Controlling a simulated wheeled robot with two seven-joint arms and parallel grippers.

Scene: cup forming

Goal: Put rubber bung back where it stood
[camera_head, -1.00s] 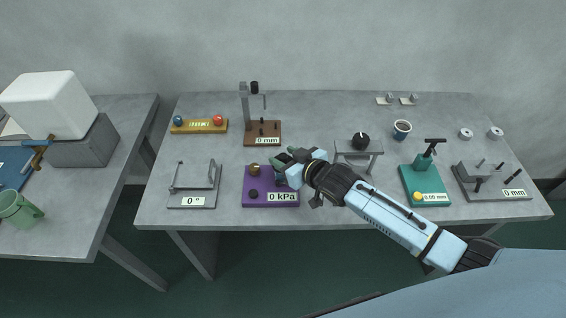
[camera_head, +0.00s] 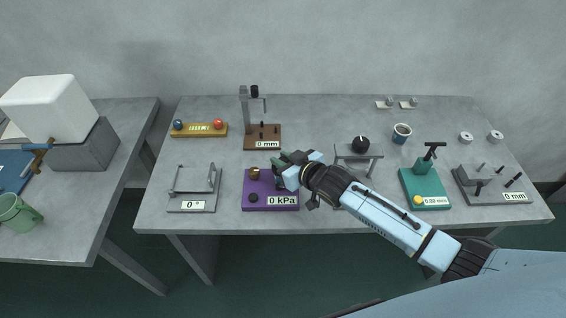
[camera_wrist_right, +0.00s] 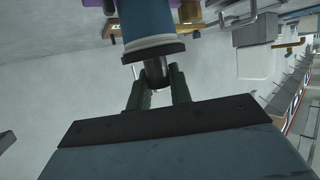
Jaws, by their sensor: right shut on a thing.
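A purple base (camera_head: 265,203) labelled 0 kPa stands at the front middle of the table. My right gripper (camera_head: 279,160) is over its right part in the head view and hides much of what stands there. In the right wrist view, a blue vessel (camera_wrist_right: 147,20) with a pale band and a dark rim stands by the purple base. My right gripper (camera_wrist_right: 160,90) is shut on a dark round bung (camera_wrist_right: 157,73) at the vessel's mouth. The bung lines up with the mouth; I cannot tell how deep it sits. My left gripper is not in view.
A brass fitting (camera_head: 254,173) and a black knob (camera_head: 253,198) are on the base's left part.

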